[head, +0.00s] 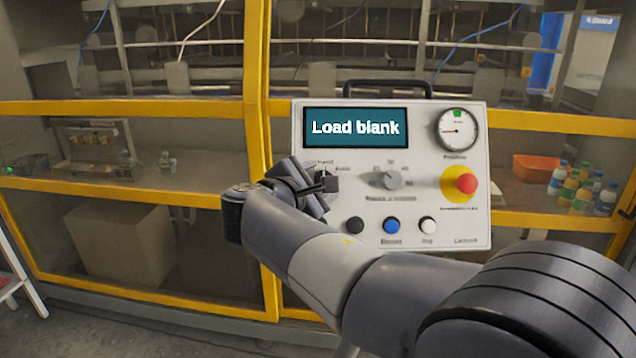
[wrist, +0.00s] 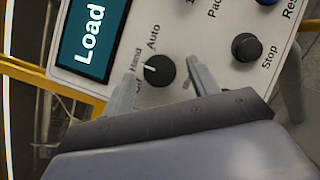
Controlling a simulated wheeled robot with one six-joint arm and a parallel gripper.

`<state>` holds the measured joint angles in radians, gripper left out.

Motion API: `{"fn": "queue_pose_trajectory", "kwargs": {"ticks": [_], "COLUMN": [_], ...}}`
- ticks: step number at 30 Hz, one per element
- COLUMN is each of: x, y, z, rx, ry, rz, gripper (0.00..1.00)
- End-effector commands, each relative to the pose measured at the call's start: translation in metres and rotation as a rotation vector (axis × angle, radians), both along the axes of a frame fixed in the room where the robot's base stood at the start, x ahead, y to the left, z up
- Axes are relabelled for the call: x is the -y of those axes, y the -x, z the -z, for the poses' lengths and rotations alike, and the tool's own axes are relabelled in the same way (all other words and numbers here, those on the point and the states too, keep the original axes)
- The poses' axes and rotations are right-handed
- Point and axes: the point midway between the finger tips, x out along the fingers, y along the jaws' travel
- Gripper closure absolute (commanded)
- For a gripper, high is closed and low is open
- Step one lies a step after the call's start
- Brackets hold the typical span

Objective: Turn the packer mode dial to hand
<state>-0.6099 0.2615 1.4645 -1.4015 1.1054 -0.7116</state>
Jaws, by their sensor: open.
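The mode dial (wrist: 159,70) is a round black knob on the white control panel (head: 305,225). In the wrist view its white mark is on the left side, pointing roughly at the "Hand" label, between "Auto" and "Off". My gripper (wrist: 161,68) is open, with one finger on each side of the dial. A gap shows between the dial and the right finger; I cannot tell whether the left finger touches it. In the head view my gripper (head: 328,183) is at the panel's left side and mostly hides the dial.
The panel has a "Load blank" screen (head: 356,128), a gauge (head: 457,130), a grey selector (head: 387,178) and a red emergency button (head: 461,182). Black (head: 355,225), blue (head: 392,226) and white (head: 428,225) buttons sit below. The yellow-framed machine (head: 256,120) stands behind.

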Motion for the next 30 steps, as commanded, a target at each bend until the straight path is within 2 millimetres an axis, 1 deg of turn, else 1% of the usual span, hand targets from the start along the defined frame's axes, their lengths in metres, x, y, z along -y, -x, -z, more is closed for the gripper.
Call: {"fn": "queue_pose_trajectory", "kwargs": {"ticks": [4, 7, 15, 18, 21, 25, 30], "x": [-0.002, -0.009, -0.034, -0.042, -0.048, -0.051, -0.052], "y": [0.003, 0.013, 0.058, 0.072, 0.082, 0.09, 0.092], "z": [-0.001, -0.003, -0.013, -0.017, -0.02, -0.023, -0.024], "rx": [0.001, 0.002, 0.001, 0.001, 0.001, 0.0, 0.001], "ry": [-0.001, -0.001, -0.002, -0.002, 0.0, 0.0, 0.0], "rz": [-0.001, -0.004, -0.005, -0.005, -0.003, -0.001, 0.001], "gripper": [0.44, 0.44, 0.44, 0.44, 0.44, 0.44, 0.44]}}
